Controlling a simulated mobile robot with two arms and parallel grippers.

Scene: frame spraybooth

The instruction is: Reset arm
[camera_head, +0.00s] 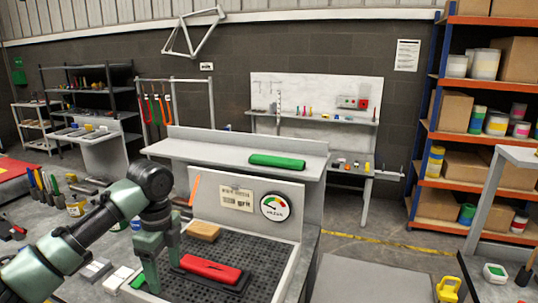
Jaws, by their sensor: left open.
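My left arm comes in from the left, and its green gripper (164,264) points down over the front left of the black perforated grid (222,238). The gripper is open, with nothing seen between its fingers. A red block-like piece (210,268) lies on a dark base on the grid, just right of the gripper. A tan block (203,231) lies behind it. My right gripper is not in view.
A gauge (275,207) and a label (236,199) are on the grid's upright back panel. A green case (277,161) lies on the grey shelf behind. Tools and pots stand on the left bench. An orange-blue rack (431,130) holds boxes and cans at right. Open floor lies between.

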